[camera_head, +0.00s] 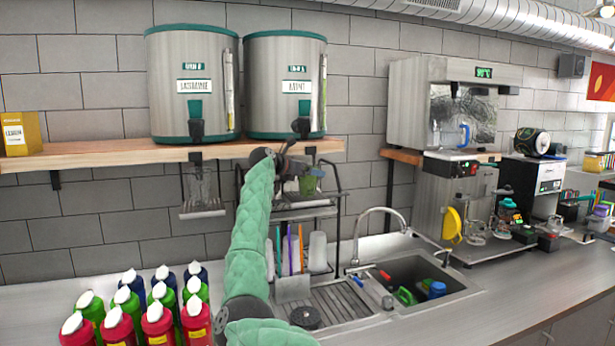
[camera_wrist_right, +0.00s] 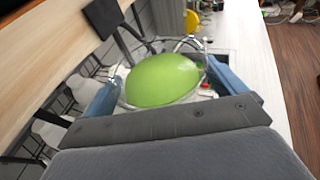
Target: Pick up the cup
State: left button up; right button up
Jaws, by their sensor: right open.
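The cup (camera_head: 311,183) is clear with green contents and sits below the shelf, at the upper part of the wire rack. In the right wrist view the cup (camera_wrist_right: 165,80) looms large, its round green surface lying between the blue fingers. My right gripper (camera_head: 294,166) is at the cup, just left of it and partly in front of it in the head view. Its fingers (camera_wrist_right: 163,88) are spread on either side of the cup; I cannot tell whether they touch it. My left gripper is not in view.
A wooden shelf (camera_head: 110,153) with two drink dispensers runs just above the gripper. The rack (camera_head: 338,215) surrounds the cup area. A sink (camera_head: 420,270) lies to the right, several bottles (camera_head: 115,328) at the front left, and a sealing machine (camera_head: 440,110) at the right.

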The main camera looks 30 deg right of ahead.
jog(key=shift+d, duration=0.15)
jog(key=c, duration=1.3)
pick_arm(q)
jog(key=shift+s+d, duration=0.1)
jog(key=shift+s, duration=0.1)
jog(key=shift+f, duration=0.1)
